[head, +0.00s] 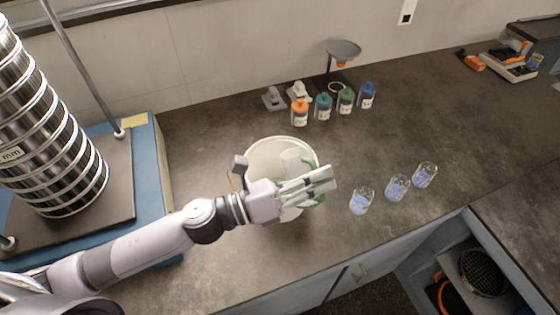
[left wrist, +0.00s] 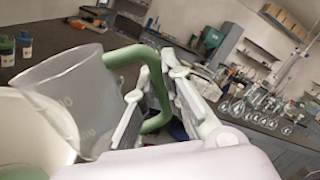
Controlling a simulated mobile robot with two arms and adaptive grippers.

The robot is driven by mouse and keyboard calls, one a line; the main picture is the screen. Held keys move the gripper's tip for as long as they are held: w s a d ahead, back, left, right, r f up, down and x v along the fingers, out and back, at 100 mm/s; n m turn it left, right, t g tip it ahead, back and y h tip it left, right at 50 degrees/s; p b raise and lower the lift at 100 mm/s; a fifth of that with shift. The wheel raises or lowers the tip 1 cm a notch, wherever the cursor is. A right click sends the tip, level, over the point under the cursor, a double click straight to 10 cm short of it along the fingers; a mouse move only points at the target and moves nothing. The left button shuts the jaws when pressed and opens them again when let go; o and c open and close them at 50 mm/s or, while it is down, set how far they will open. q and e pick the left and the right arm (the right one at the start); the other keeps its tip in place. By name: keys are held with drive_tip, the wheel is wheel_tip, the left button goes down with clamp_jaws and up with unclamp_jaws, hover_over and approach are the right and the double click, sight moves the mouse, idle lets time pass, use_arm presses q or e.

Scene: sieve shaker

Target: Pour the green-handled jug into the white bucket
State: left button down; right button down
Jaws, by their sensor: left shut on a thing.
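The white bucket (head: 262,150) stands on the dark counter in the middle of the head view. Its rim also shows in the left wrist view (left wrist: 22,110), with something green low inside it. The jug (head: 296,160) is translucent with a green handle, and is partly hidden by my gripper in the head view. In the left wrist view the jug (left wrist: 68,92) is tilted, over or beside the bucket's rim. My left gripper (head: 325,181) is shut on the green handle (left wrist: 155,85). I cannot tell whether anything flows from the jug. My right gripper is not in view.
Several glasses with blue contents, one of them here (head: 361,200), stand right of the bucket. Several small bottles (head: 323,107) and a funnel stand (head: 343,50) are behind. The sieve stack (head: 50,150) is at left. The counter's front edge is close to the bucket.

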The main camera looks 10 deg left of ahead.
use_arm(q)
drive_tip(key=s+d+f+m+b, duration=0.2)
drive_tip(key=f+m+b, duration=0.2)
drive_tip(key=f, duration=0.3)
drive_tip(key=s+d+f+m+g+b, duration=0.1)
drive_tip(key=f+m+b, duration=0.3)
drive_tip(key=f, duration=0.4)
drive_tip(key=shift+s+d+f+y+b, duration=0.15)
drive_tip(key=shift+s+d+y+b, duration=0.3)
drive_tip(key=shift+s, duration=0.45)
